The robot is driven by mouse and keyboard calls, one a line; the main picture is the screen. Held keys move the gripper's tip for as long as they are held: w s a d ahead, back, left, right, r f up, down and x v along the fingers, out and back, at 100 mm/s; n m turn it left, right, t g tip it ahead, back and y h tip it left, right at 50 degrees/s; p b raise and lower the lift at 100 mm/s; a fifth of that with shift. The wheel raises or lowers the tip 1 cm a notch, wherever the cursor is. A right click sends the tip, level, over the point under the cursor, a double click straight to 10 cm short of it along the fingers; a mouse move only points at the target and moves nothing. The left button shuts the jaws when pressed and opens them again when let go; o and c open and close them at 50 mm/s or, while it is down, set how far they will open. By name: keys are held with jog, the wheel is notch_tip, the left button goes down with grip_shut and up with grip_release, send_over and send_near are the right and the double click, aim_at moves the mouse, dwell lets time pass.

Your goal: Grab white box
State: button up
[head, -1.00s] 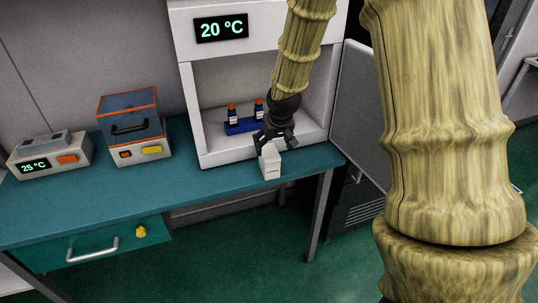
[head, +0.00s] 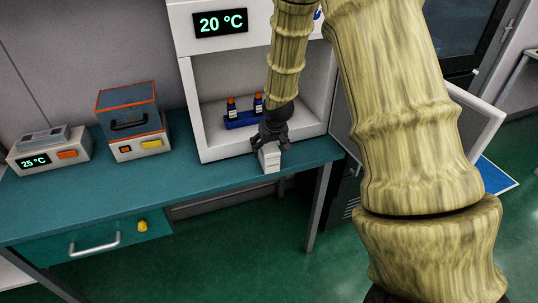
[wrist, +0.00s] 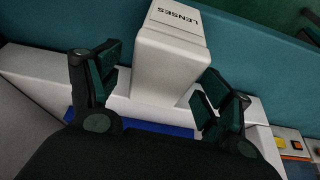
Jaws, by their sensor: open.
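The white box (head: 270,158) stands on the teal bench, just in front of the white cabinet's opening. In the wrist view the white box (wrist: 168,55) shows the printed word LENSES near its far end. My gripper (head: 270,143) is at the box from behind and above. In the wrist view my gripper (wrist: 160,85) is open, with one finger on each side of the box. A gap shows between each finger and the box, so I do not see it gripped.
A blue rack (head: 243,118) with orange-capped bottles stands inside the white cabinet (head: 188,110). A transparent-lidded device (head: 140,148) and a 25 °C device (head: 50,155) stand to the left. The bench (head: 130,195) in front of them is clear.

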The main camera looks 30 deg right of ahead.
jog(key=shift+p+x, duration=0.8)
jog(key=shift+x, duration=1.4)
jog(key=c, duration=1.1)
